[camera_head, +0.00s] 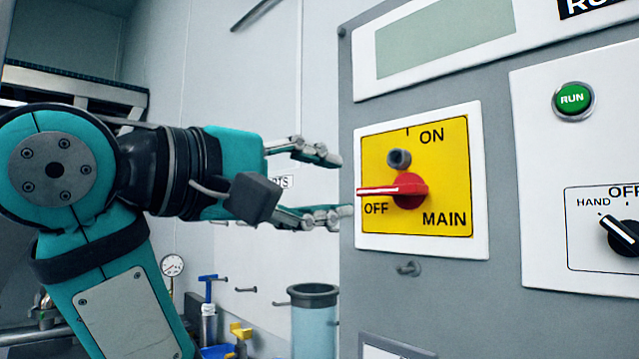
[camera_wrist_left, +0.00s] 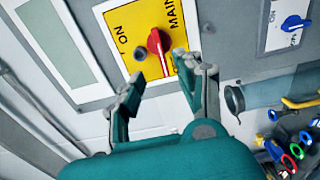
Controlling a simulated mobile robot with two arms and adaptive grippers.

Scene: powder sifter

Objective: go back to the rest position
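My left gripper (camera_head: 328,187) comes in from the left and is open, its two fingers spread one above the other. It is empty and sits just left of the red main switch (camera_head: 408,190), apart from it. The switch's handle points left toward OFF on the yellow plate (camera_head: 450,165). In the left wrist view, my open left gripper (camera_wrist_left: 163,93) has its fingers spread, with the red switch (camera_wrist_left: 158,42) ahead between and beyond the tips. My right gripper is in neither view.
The grey control panel (camera_head: 380,295) carries a green RUN button (camera_head: 573,100), a black HAND/OFF selector (camera_head: 622,236) and a display (camera_head: 445,38). Below my left gripper stands a bluish cylinder (camera_head: 313,325) near wall hooks and hanging tools. A pressure gauge (camera_head: 172,265) is behind my arm.

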